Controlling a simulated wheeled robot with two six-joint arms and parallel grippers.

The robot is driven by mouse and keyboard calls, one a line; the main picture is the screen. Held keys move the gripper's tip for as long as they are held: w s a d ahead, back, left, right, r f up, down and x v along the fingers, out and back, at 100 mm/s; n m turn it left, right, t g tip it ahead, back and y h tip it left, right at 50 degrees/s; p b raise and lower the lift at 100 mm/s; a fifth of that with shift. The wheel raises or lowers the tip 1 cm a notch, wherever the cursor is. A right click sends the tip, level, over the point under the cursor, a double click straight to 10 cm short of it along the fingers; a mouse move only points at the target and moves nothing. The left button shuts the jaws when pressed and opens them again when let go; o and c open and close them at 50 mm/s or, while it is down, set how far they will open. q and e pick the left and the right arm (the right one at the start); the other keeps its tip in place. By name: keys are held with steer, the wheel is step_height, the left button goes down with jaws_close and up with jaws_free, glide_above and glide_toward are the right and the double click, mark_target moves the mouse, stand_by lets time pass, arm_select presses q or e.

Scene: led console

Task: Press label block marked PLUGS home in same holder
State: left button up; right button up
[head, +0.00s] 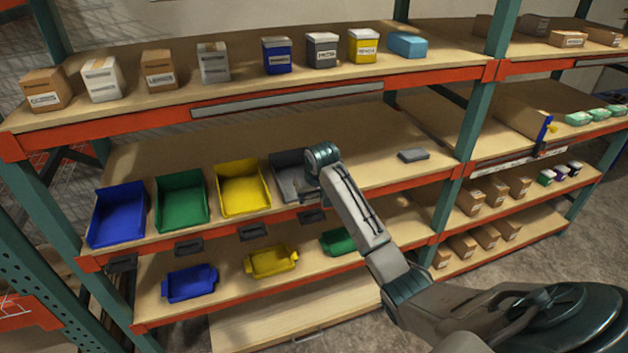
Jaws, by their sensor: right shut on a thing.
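My right arm comes in from the lower right and reaches over the middle shelf. My right gripper (313,178) is at its far end, in front of the grey bin (287,178) and mostly hidden by my own wrist. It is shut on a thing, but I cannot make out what. No block with a readable PLUGS mark shows. Dark label holders sit along the middle shelf's front edge: one under the grey bin (312,216), one under the yellow bin (252,231), one under the green bin (188,246) and one at the far left (122,263). My left gripper is not in view.
Blue (118,216), green (181,201) and yellow (243,188) bins stand left of the grey one. A flat grey piece (413,155) lies to the right on the bare middle shelf (380,175). Boxes line the shelf above; smaller bins stand below. A green upright (465,150) divides the bays.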

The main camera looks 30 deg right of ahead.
mark_target(314, 201)
steer(key=shift+w+d+r, duration=0.3)
steer(key=shift+d+r, duration=0.05)
steer(key=shift+r, duration=0.2)
steer(key=shift+w, duration=0.1)
steer(key=shift+d+f, duration=0.1)
steer(key=shift+f, duration=0.25)
step_height(314, 201, down, 4)
steer(key=shift+r, duration=0.15)
steer(key=shift+f, duration=0.7)
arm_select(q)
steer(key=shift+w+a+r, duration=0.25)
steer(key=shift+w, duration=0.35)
arm_select(e)
steer(key=shift+f, duration=0.35)
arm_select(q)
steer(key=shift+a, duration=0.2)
arm_select(e)
steer(key=shift+s, duration=0.2)
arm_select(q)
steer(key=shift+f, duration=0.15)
arm_select(e)
steer(key=shift+f, duration=0.7)
